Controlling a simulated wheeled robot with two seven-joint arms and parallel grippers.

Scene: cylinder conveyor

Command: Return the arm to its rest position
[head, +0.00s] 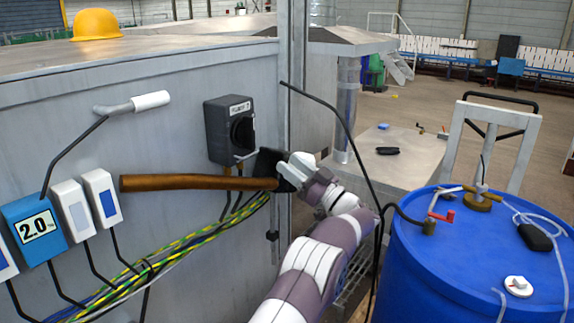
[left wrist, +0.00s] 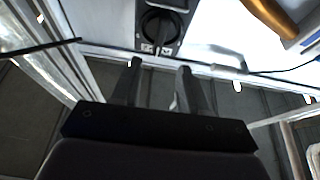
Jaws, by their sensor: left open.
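My left arm reaches up from the bottom of the head view, and its black gripper (head: 262,162) is in front of the grey panel, just right of a dark switch box (head: 228,130). In the left wrist view my gripper (left wrist: 160,68) has its two fingers apart with nothing between them. The switch box with its round black knob (left wrist: 158,27) lies just beyond the fingertips there. I cannot tell whether the fingers touch it. My right gripper is in neither view.
A copper-brown bar (head: 200,182) runs along the panel and ends by my gripper in the head view. Blue meter box (head: 36,231), cables (head: 170,252) and a white-ended handle (head: 150,101) are left. A blue drum (head: 440,270) and metal table (head: 400,160) stand right.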

